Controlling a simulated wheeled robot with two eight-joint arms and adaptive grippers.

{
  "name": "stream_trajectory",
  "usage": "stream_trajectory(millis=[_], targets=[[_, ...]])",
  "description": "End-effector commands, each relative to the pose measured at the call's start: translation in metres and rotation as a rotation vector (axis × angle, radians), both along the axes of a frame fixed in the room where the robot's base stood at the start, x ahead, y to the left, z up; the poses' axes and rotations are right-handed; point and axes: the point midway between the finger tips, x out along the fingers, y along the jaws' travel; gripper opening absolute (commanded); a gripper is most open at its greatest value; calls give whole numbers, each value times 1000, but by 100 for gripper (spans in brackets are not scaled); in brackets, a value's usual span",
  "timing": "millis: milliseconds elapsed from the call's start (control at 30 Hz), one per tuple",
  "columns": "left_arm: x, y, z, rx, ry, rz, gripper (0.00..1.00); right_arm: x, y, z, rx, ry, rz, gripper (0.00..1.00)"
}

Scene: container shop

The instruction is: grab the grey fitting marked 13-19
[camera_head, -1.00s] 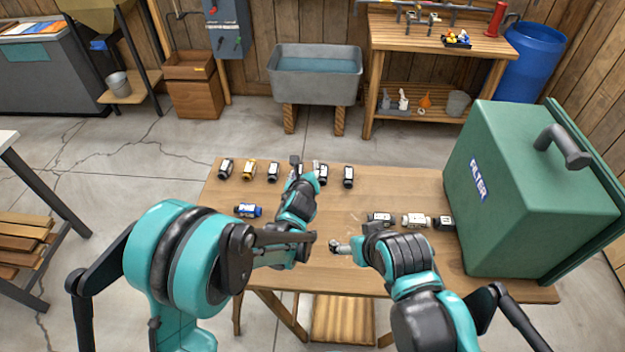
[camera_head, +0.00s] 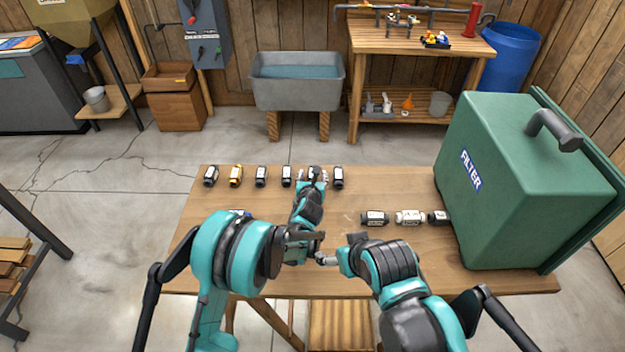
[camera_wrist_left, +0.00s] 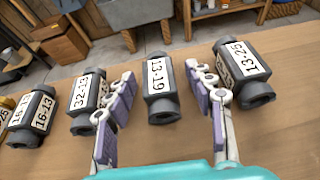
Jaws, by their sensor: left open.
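The grey fitting (camera_wrist_left: 162,92) with a white label turned upside down, which appears to read 13-19, stands on the table in the left wrist view. My left gripper (camera_wrist_left: 160,76) is open, with one purple-padded finger on either side of this fitting and gaps visible between. In the head view my left gripper (camera_head: 313,177) is at the back row and largely hides that fitting. A fitting marked 32-13 (camera_wrist_left: 88,105) is left of the fingers, and one marked 13-25 (camera_wrist_left: 245,75) is right, close beside the right finger. My right gripper (camera_head: 327,260) is low over the table's front part; its fingers are unclear.
Other row fittings include one marked 16-13 (camera_wrist_left: 33,118) and a yellow one (camera_head: 236,175). More fittings (camera_head: 409,217) lie at right beside the green FILTER box (camera_head: 500,190). A blue fitting (camera_head: 238,212) is mostly hidden by my left arm. Bare table (camera_head: 395,188) lies between row and box.

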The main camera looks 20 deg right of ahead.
Motion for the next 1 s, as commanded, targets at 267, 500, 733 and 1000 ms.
stream_trajectory(millis=[267, 500, 733, 1000], targets=[[1, 0, 1, -1, 0, 0, 38, 0, 0, 1, 0, 0, 0, 82], [0, 0, 1, -1, 0, 0, 0, 0, 0, 1, 0, 0, 0, 82], [0, 0, 3, -1, 0, 0, 0, 0, 0, 2, 0, 0, 0, 82], [0, 0, 51, -1, 0, 0, 0, 0, 0, 25, 0, 0, 0, 82]])
